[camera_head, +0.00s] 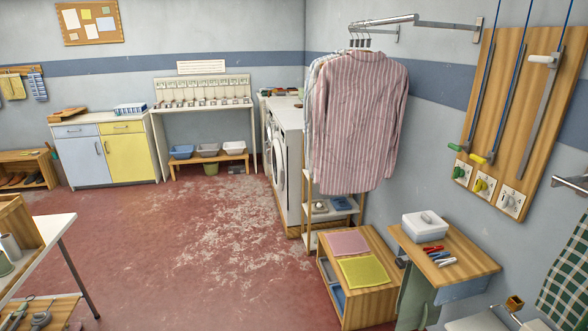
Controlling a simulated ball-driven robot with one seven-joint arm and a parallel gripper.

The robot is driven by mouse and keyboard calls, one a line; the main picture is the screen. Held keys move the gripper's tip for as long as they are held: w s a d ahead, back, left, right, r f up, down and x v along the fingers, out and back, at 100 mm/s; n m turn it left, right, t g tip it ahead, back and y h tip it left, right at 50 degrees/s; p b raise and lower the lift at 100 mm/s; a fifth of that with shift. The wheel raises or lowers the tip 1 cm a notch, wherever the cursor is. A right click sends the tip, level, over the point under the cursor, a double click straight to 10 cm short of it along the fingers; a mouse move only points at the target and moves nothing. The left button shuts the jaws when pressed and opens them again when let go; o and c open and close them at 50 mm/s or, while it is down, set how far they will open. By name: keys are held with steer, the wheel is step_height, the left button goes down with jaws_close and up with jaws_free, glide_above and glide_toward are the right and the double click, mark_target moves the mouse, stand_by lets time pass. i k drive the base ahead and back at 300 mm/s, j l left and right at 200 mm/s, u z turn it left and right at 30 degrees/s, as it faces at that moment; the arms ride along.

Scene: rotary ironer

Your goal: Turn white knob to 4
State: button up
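A wooden panel (487,140) hangs on the right wall with three slots and cords. At its foot are three white dial plates, with a green knob (459,172), a yellow knob (481,185) and the white knob (510,202). The white knob is the rightmost and lowest of the three. The marks around it are too small to read, so its setting cannot be told. Above are a green handle (455,147), a yellow handle (478,159) and a white handle (543,60), the white one much higher in its slot. My gripper is not in view.
Below the panel stands a small wooden table (478,262) with a white box (425,226) and several pens. A low shelf (370,302) is left of it. A striped shirt (356,122) hangs from a wall rail. The red floor (190,240) is open in the middle.

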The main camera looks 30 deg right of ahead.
mark_target(506, 200)
steer(key=i+j, duration=0.1)
steer(key=i, duration=0.4)
steer(key=i+j+u, duration=0.15)
steer(key=i, duration=0.3)
